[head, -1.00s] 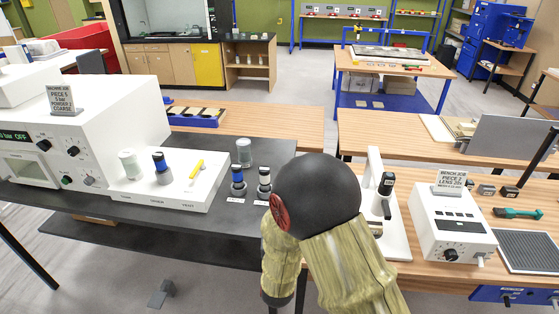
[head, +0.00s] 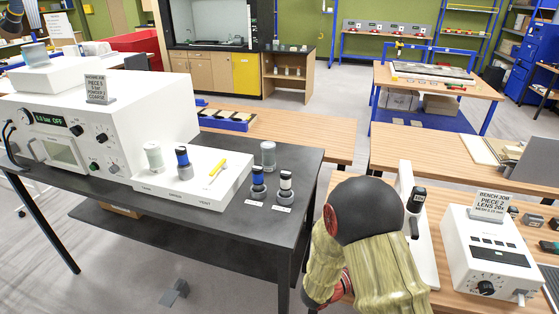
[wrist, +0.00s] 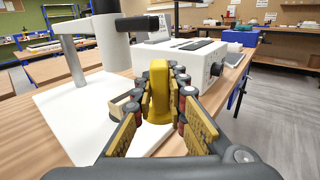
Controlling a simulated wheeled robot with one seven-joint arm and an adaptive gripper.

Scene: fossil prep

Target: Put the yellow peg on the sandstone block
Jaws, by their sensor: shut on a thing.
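The yellow peg (wrist: 159,95) stands upright between the fingers of my gripper (wrist: 160,88) in the wrist view. The fingers are shut on it from both sides. Behind and left of the peg, a pale tan block (wrist: 120,106), which looks like the sandstone block, is partly hidden by the left finger. It is at the white base plate (wrist: 78,120) of a stand. I cannot tell whether the peg touches anything below. In the head view my arm hides the gripper, the peg and the block.
A dark bench (head: 215,215) with a white tray (head: 195,190) is to the left.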

